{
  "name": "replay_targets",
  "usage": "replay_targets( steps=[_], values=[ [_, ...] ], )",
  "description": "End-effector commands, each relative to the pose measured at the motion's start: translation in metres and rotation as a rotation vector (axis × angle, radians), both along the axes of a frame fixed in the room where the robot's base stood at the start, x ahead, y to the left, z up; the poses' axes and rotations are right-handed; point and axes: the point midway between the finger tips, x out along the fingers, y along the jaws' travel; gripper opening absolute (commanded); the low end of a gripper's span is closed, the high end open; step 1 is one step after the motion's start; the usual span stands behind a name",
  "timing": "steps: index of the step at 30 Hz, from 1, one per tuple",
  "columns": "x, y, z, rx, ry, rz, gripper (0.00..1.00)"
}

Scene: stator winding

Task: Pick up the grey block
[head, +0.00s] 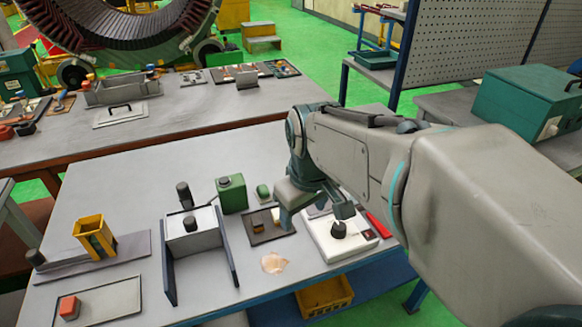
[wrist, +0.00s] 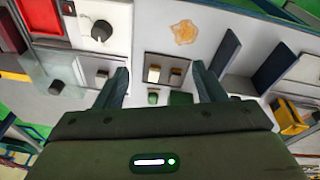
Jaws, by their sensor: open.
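My gripper (head: 314,213) hangs above the front table, pointing down, with its fingers apart and nothing between them. In the wrist view, my gripper (wrist: 161,71) has a finger on either side of a small dark tray (wrist: 165,62). That tray holds two small blocks, one pale-topped (wrist: 153,74) and one brownish-grey (wrist: 175,76). In the head view, the tray (head: 262,237) is just left of my gripper. I cannot tell for certain which block is the grey one.
A white box with a black knob (head: 339,230) stands right of the tray. A green box (head: 231,193) and a grey U-shaped fixture (head: 194,241) stand to the left. A yellow bracket (head: 94,236) is at far left. A tan stain (head: 274,263) marks bare tabletop in front.

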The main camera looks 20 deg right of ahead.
Motion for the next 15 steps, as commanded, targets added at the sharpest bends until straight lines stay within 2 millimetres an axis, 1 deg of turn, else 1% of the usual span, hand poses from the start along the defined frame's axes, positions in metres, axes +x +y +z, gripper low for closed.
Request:
replay_targets(
  steps=[1, 5, 9, 12, 15],
  values=[
    [0.02, -0.006, 0.001, -0.019, 0.021, 0.081, 0.64],
    [0.066, -0.024, 0.007, -0.066, 0.07, 0.335, 0.64],
    [0.114, -0.05, 0.005, -0.097, 0.121, 0.605, 0.64],
    [0.145, -0.073, 0.0, -0.109, 0.149, 0.788, 0.64],
    [0.169, -0.095, -0.008, -0.113, 0.171, 0.95, 0.64]
  ],
)
